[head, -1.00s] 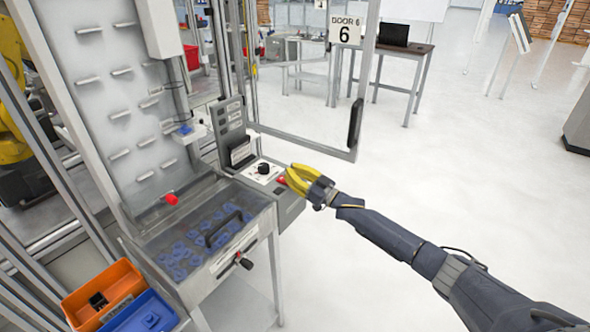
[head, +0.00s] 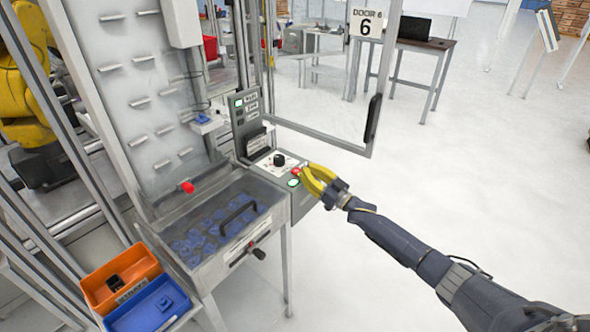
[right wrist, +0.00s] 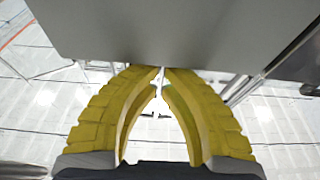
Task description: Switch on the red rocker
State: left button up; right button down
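The red rocker (head: 295,171) is a small red patch on the top of a grey control box beside the workstation. A green-white light (head: 293,183) glows just in front of it. My right gripper (head: 305,174) has yellow fingers and is just right of the rocker, at the box's edge; I cannot tell if it touches. In the right wrist view its fingertips (right wrist: 161,69) come together with nothing between them, close to a grey surface (right wrist: 170,30). The rocker is not visible there. My left gripper is not in view.
A black knob (head: 279,160) sits beside the rocker. An upright panel (head: 245,118) with a green lamp stands behind. The glass-lidded tray (head: 180,262), orange bin (head: 105,290) and blue bin (head: 150,309) are left. The open door frame (head: 370,120) stands behind my right arm.

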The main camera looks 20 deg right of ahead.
jog(key=shift+a, duration=0.1)
jog(key=shift+r, duration=0.6)
notch_tip(320, 180, up, 3)
jog(key=shift+s+f, duration=0.15)
jog(key=f+v, duration=0.1)
jog(key=v, duration=0.9)
jog(key=shift+w+f, duration=0.2)
jog(key=shift+f, duration=0.05)
